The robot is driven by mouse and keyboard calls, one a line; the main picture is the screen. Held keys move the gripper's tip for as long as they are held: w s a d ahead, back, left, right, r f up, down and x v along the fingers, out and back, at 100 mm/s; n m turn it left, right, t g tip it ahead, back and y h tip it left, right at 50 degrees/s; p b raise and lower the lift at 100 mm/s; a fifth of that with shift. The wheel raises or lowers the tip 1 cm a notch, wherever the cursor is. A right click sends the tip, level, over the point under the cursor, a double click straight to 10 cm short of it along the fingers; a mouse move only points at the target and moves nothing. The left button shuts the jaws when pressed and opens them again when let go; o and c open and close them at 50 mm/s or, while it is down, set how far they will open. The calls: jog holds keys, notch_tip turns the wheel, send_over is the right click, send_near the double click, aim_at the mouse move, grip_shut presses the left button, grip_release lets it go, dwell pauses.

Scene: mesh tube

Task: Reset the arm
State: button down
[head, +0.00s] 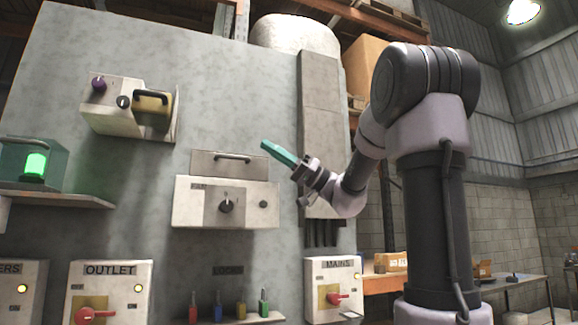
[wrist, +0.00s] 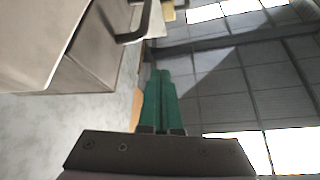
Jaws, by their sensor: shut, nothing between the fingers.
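My gripper (head: 279,153) has green fingers and is raised in front of the grey wall panel, right of the handled box with the dial (head: 227,203). Its fingers point up and to the left in the head view, with nothing held. In the wrist view the two green fingers (wrist: 160,88) lie side by side, shut and empty. My arm rises on the right side of the head view and bends down to the wrist.
A dark handle on a grey box (wrist: 135,30) shows at the upper left of the wrist view. The panel carries an upper-left box (head: 112,115), a green lamp (head: 35,164), an OUTLET box (head: 108,293), a MAINS box (head: 333,288) and several coloured locks. Shelving and tables stand at right.

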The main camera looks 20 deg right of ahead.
jog(key=w+d+f, duration=0.2)
jog(key=d+f, duration=0.2)
jog(key=d, duration=0.3)
jog(key=s+a+f+m+g+h, duration=0.2)
jog(key=s+a+f+m+h, duration=0.1)
jog(key=s+a+f+h, duration=0.4)
jog(key=s+a+f+m+g+h, duration=0.1)
jog(key=s+a+f+m+h, duration=0.25)
jog(key=f, duration=0.55)
jog(key=s+d+f+m+t+h, duration=0.3)
jog(key=d+f+m+t+h, duration=0.3)
jog(key=d+f+m+h, duration=0.2)
notch_tip(320, 180, down, 5)
jog(key=m+h, duration=0.2)
jog(key=h, duration=0.1)
jog(key=shift+d+t, duration=0.15)
jog(key=shift+t, duration=0.25)
jog(key=shift+r+h, duration=0.1)
jog(key=shift+h, duration=0.15)
